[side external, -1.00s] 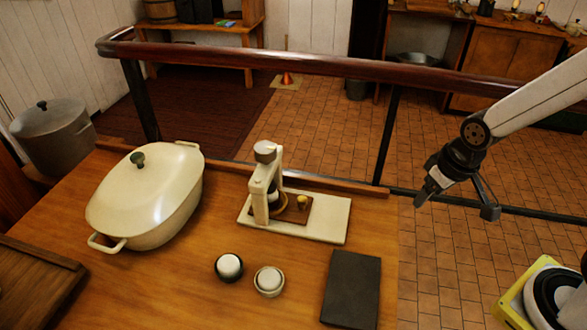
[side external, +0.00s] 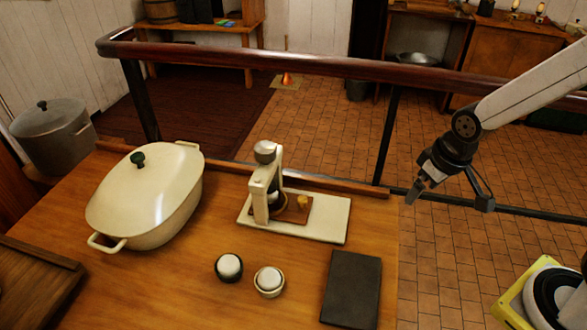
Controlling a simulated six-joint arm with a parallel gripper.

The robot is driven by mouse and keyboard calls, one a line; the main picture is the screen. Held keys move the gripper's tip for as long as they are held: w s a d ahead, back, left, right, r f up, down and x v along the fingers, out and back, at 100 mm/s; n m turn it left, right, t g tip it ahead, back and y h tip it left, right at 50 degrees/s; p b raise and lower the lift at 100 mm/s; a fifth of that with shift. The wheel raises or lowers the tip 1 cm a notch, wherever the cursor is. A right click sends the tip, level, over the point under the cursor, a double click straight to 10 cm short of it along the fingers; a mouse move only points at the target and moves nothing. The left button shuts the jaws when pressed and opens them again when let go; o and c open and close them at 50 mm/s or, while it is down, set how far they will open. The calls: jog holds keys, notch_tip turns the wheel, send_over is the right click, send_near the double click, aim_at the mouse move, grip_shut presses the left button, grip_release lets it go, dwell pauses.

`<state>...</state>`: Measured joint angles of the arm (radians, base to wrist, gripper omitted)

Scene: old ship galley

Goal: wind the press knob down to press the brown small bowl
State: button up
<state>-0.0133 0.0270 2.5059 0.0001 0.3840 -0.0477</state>
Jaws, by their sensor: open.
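The press (side external: 266,185) stands on a cream base plate (side external: 328,222) on the wooden table, with a round grey knob (side external: 265,148) on top of its frame. Under the frame is a small brown board (side external: 297,215) with a yellowish peg or handle (side external: 303,202) on it. The brown small bowl seems to sit under the press, mostly hidden by the frame. My gripper (side external: 443,192) is open and empty, to the right of the press, pointing down beyond the table's right edge.
A dark bowl (side external: 229,278) and a pale bowl (side external: 269,291), each with something white in it, stand in front. A dark flat slab (side external: 351,290) lies at right. A large cream lidded pot (side external: 148,205) fills the left. A wooden rail (side external: 320,67) runs behind.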

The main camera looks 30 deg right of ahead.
jog(key=w+a+r+n+g, duration=0.1)
jog(key=w+a+r+n, duration=0.25)
jog(key=w, duration=0.45)
jog(key=w+a+r+n, duration=0.2)
jog(key=w+a+n, duration=0.3)
jog(key=w, duration=0.3)
notch_tip(320, 180, up, 4)
jog(key=n+g, duration=0.1)
jog(key=n, duration=0.9)
send_over(265, 147)
jog(key=d, duration=0.1)
jog(key=shift+s, duration=0.15)
jog(key=shift+a+r+n+g, duration=0.15)
jog(key=shift+a+n+g, duration=0.15)
jog(key=shift+a+n, duration=0.25)
jog(key=shift+f, duration=3.9)
jog(key=c, duration=1.2)
